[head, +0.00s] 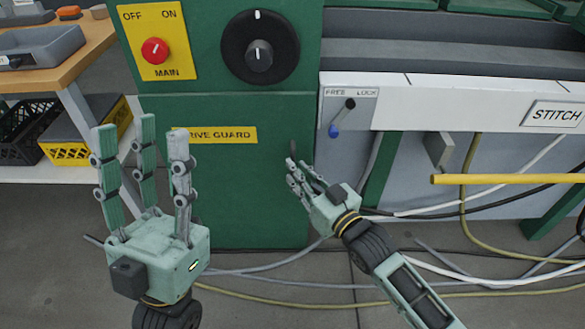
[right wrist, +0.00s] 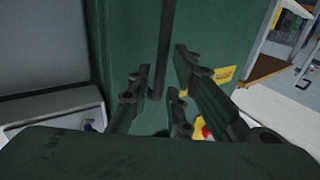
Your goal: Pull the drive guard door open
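The drive guard door (head: 235,200) is a green panel low on the machine, with a yellow DRIVE GUARD label (head: 222,135). It looks closed. Its dark upright handle (head: 293,150) is near the door's right edge and also shows in the right wrist view (right wrist: 166,45). My right gripper (head: 296,172) is at the handle, its fingers apart. In the right wrist view the handle runs down between the spread fingers (right wrist: 162,88); I cannot tell whether they touch it. My left gripper (head: 147,130) is open and empty, fingers up, in front of the door's left side.
Above the door are a red MAIN switch (head: 154,51) and a black dial (head: 260,48). A FREE/LOCK lever (head: 342,117) with a blue knob is to the right. Cables (head: 480,215) run low at right. A workbench (head: 60,65) with crates is at left.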

